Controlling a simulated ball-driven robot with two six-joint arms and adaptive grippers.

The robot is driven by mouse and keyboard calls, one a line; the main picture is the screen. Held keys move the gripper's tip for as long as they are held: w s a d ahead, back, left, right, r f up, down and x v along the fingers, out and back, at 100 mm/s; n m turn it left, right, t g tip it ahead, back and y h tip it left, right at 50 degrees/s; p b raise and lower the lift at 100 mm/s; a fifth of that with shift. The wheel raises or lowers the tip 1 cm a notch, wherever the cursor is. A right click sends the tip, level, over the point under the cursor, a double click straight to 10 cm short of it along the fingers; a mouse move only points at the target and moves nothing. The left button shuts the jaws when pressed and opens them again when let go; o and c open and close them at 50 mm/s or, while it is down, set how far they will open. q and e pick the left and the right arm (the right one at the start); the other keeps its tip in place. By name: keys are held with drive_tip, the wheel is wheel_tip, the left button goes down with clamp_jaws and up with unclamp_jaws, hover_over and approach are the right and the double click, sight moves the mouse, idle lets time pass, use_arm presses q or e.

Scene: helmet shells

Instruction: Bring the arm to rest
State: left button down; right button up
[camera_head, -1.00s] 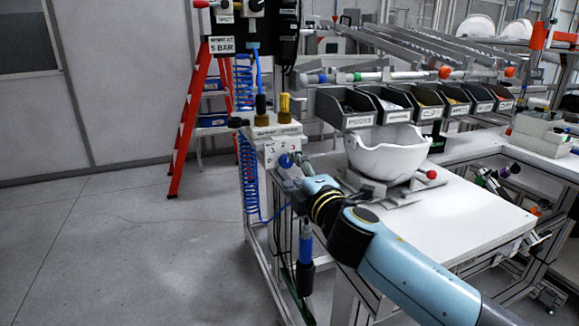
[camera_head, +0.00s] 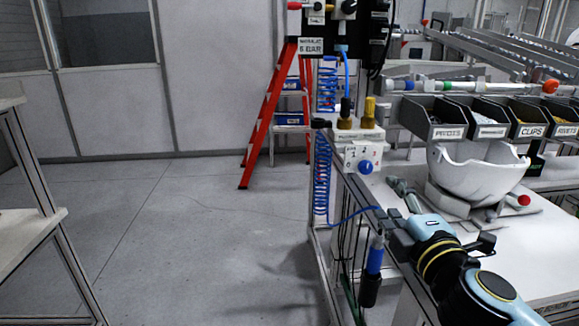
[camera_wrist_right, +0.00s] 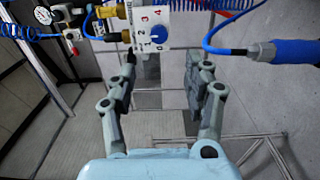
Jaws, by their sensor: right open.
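My right arm reaches in from the lower right in the head view. Its gripper (camera_head: 391,207) is at the left edge of the white workbench (camera_head: 535,265), below and to the right of a white dial panel with a blue knob (camera_head: 365,167). In the right wrist view the two grey fingers (camera_wrist_right: 160,72) are spread apart with nothing between them. The panel's blue knob (camera_wrist_right: 157,32) shows beyond the fingers. My left gripper is not in view.
A white helmet shell (camera_head: 478,177) sits on a grey fixture with a red knob (camera_head: 524,200), right of the gripper. Labelled bins (camera_head: 432,118) stand behind it. A blue-handled tool (camera_head: 375,258) hangs at the bench's left side. Open floor (camera_head: 210,230) lies left.

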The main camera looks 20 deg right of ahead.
drive_tip(key=s+d+f+m+g+h, duration=0.35)
drive_tip(key=s+m+g, duration=0.35)
drive_tip(key=s+m, duration=0.25)
drive_tip(key=s+a+f+m+g+y, duration=0.2)
drive_tip(key=s+a+f+g+y, duration=0.1)
drive_tip(key=s+a, duration=0.3)
drive_tip(key=s+a+f+m+g+y, duration=0.2)
drive_tip(key=s+a+m+g+y, duration=0.15)
drive_tip(key=s, duration=0.35)
drive_tip(key=s+d+f+g+b, duration=0.15)
drive_tip(key=f+b, duration=0.25)
drive_tip(key=f, duration=1.5)
drive_tip(key=s+d+f+g+b, duration=0.15)
drive_tip(key=f+b, duration=0.25)
drive_tip(key=f, duration=1.5)
drive_tip(key=s+f+b, duration=0.5)
drive_tip(key=s+f, duration=1.2)
drive_tip(key=f, duration=0.1)
drive_tip(key=shift+s+d+f, duration=0.3)
drive_tip(key=shift+s, duration=0.1)
